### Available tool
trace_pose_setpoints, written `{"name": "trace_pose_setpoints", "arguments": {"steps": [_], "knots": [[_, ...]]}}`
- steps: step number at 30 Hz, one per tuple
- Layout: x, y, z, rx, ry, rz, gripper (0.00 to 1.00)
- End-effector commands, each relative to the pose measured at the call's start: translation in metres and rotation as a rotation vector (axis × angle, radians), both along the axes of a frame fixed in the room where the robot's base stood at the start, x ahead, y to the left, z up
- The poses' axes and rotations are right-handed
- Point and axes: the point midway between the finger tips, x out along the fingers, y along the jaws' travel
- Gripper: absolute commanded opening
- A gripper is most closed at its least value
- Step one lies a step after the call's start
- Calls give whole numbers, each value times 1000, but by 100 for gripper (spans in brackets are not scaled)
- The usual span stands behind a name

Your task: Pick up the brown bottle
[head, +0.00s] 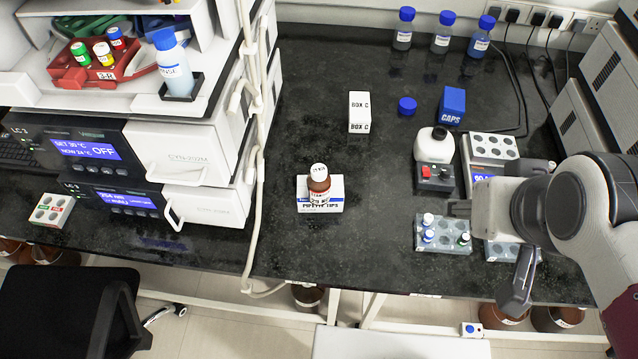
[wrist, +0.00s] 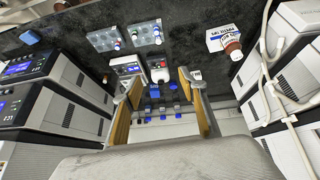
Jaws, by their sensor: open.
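The brown bottle (head: 318,186) has a white cap and a white label. It is upright at the white and blue pipette tips box (head: 335,192) near the middle of the bench. I cannot tell whether it stands on the box or against it. In the wrist view the bottle (wrist: 232,46) shows at the upper right, overlapping the box (wrist: 217,36). My gripper (head: 486,254) is at the right of the head view, well apart from the bottle. Its two fingers (wrist: 161,100) are spread wide in the wrist view with nothing between them.
A grey rack (head: 443,240) with small vials stands near my gripper. A white box C (head: 359,112) stands behind the bottle. White cables (head: 256,130) hang left. Bench around the bottle is clear.

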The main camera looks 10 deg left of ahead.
Motion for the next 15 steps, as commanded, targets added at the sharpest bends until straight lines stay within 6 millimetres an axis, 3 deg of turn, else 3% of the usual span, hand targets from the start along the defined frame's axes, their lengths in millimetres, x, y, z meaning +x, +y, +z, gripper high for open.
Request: {"name": "trace_pose_setpoints", "arguments": {"steps": [15], "knots": [[107,-40,-15,-223,-124,129,42]]}}
